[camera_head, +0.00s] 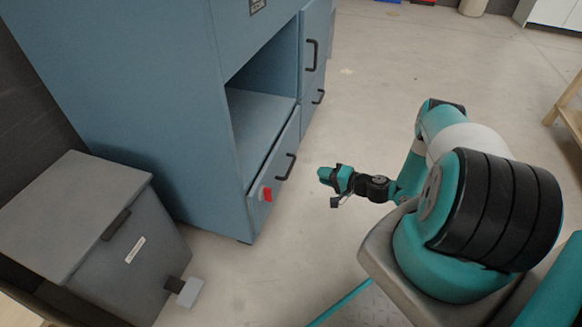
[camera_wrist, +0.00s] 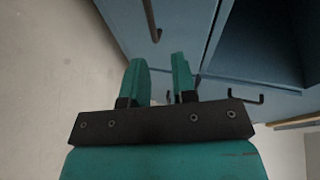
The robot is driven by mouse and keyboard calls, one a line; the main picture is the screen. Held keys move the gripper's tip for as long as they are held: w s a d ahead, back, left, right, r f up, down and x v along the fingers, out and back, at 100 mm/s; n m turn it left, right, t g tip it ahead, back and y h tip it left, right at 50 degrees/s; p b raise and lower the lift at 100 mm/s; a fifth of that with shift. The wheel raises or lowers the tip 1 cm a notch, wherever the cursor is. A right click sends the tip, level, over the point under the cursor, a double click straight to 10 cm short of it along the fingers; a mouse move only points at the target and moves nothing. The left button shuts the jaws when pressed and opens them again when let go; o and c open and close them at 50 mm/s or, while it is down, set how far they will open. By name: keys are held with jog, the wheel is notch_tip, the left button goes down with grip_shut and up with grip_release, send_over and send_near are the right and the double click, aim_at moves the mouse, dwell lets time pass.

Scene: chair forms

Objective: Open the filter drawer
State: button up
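A blue cabinet (camera_head: 140,75) stands left of my arm, with an open compartment (camera_head: 255,115) in its front. Below the compartment is a closed drawer front (camera_head: 268,180) with a black bar handle (camera_head: 286,168) and a small red part (camera_head: 267,194) at its left. No readable label marks which one is the filter drawer. My gripper (camera_head: 328,179) is in front of this drawer, apart from the handle. In the wrist view, its two teal fingers (camera_wrist: 160,78) are spread with nothing between them. Dark handles (camera_wrist: 246,97) show beyond the fingers, out of contact.
More blue fronts with black handles (camera_head: 315,55) continue to the right of the compartment. A grey lidded bin (camera_head: 125,255) with a pedal stands at lower left. A wooden stand (camera_head: 570,110) is at the right edge. The concrete floor (camera_head: 390,75) beyond my arm is mostly clear.

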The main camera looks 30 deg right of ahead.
notch_tip(320, 180, down, 2)
jog(key=s+m+t+h, duration=0.1)
jog(key=s+m, duration=0.1)
jog(key=b, duration=1.3)
send_near(291, 165)
jog(key=w+a+f, duration=0.2)
jog(key=w+f, duration=0.1)
jog(key=shift+t+h, duration=0.3)
jog(key=b+x, duration=0.1)
jog(key=x, duration=0.2)
jog(key=r+b+x, duration=0.1)
jog(key=b+x, duration=0.1)
jog(key=x, duration=0.1)
jog(key=shift+w+d+r, duration=0.1)
jog(key=shift+w+d, duration=0.1)
jog(key=shift+w, duration=0.05)
grip_shut()
